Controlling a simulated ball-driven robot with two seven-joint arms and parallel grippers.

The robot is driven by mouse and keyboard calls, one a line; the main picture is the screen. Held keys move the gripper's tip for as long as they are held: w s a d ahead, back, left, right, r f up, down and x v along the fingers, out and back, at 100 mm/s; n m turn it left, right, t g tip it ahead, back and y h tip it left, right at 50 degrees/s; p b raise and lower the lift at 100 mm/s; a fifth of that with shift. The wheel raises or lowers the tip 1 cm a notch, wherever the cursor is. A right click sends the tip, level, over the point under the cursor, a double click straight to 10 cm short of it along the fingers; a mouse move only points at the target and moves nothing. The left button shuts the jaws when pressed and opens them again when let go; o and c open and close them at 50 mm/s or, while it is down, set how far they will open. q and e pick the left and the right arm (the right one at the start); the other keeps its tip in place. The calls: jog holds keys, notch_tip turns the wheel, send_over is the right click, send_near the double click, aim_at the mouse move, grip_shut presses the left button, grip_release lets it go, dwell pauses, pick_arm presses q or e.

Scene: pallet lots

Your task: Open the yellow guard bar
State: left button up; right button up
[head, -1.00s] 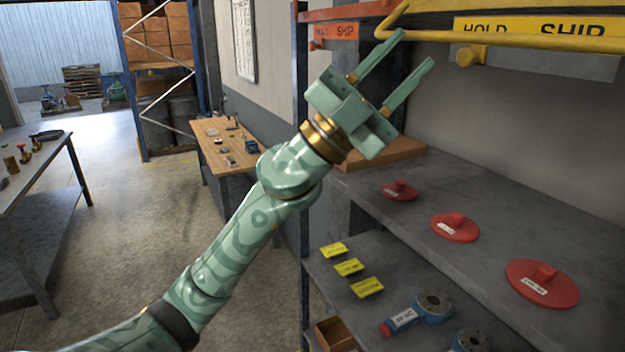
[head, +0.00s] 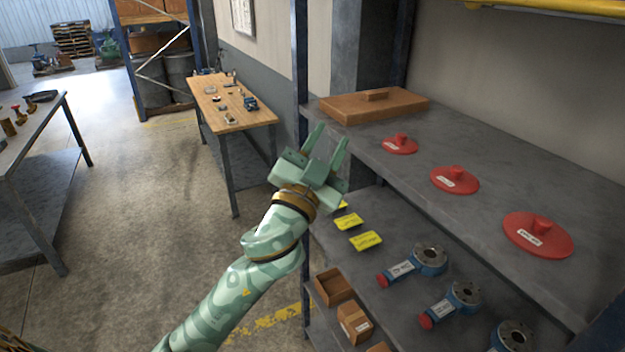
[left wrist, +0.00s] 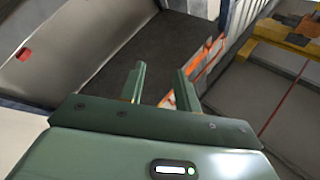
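The yellow guard bar (head: 560,7) shows only as a strip along the top right edge of the head view; most of it is cut off. My left gripper (head: 330,133) is open and empty, in front of the rack's left end. It is below and left of the bar, clearly apart from it. In the left wrist view its two fingers (left wrist: 160,78) are spread with nothing between them. A yellow beam-like part (left wrist: 290,40) shows at the upper right there; I cannot tell if it is the guard bar. My right gripper is not in view.
The rack's upper shelf (head: 480,225) holds red discs (head: 455,180) and a wooden board (head: 375,105). Yellow tags (head: 365,240), blue flanged parts (head: 428,258) and small boxes (head: 355,322) lie lower. A blue rack post (head: 300,60) stands behind my gripper.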

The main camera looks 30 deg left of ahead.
pick_arm(q)
notch_tip(320, 180, down, 7)
jog(key=s+a+n+g+y, duration=0.1)
jog(key=a+g+y, duration=0.1)
jog(key=shift+s+f+g, duration=0.15)
jog(key=shift+g, duration=0.25)
jog(key=shift+a, duration=0.1)
